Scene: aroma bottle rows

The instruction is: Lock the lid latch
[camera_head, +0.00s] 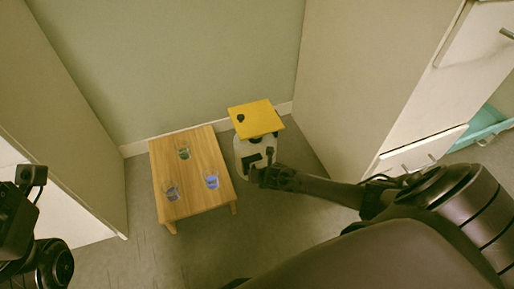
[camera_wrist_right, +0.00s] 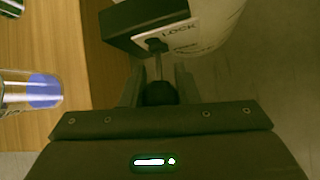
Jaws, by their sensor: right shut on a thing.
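A pale round container (camera_head: 243,146) stands on the floor just right of the wooden table, under a yellow square lid (camera_head: 258,118) with a small black knob. A dark latch housing is on its front. In the right wrist view, the latch (camera_wrist_right: 152,23) is a dark block with a white plate marked LOCK and a black lever (camera_wrist_right: 157,46). My right gripper (camera_wrist_right: 159,75) is shut on the latch lever, its fingers on either side of the stem; in the head view it is at the container's front. My left arm's dark end (camera_head: 25,205) is at the left edge, its fingers unclear.
A low wooden table (camera_head: 200,150) bears three small glass bottles, including one with blue liquid (camera_head: 212,181). Pale cabinets stand on both sides; a drawer (camera_head: 425,150) juts out at right. Floor (camera_head: 200,250) in front is clear.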

